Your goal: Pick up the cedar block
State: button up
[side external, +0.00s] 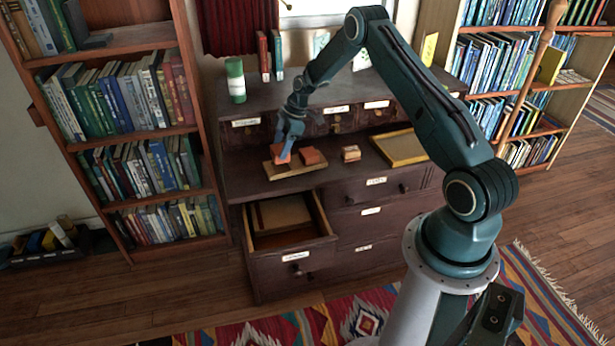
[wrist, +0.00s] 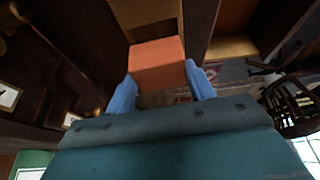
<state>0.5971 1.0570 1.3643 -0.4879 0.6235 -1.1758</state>
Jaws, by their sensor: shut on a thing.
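My gripper (side external: 287,147) is shut on an orange-red block (side external: 281,157), whose colour fits the cedar block. In the wrist view the block (wrist: 157,63) sits between the two blue fingers (wrist: 160,84), with its orange face toward the camera. In the side view it is at the left part of a light wooden board (side external: 291,174), and the fingers partly hide it. I cannot tell whether it touches the board. A second reddish block (side external: 311,156) rests on the board just to its right.
The board lies on a dark cabinet top. To its right are a small labelled wooden block (side external: 351,153) and a shallow yellowish tray (side external: 401,149). An open drawer (side external: 287,243) is below. A green cylinder (side external: 235,80) and red books (side external: 264,56) stand on the upper ledge behind.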

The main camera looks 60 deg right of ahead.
aim_at(281, 148)
notch_tip(281, 148, up, 16)
dwell(0.4)
dwell(0.5)
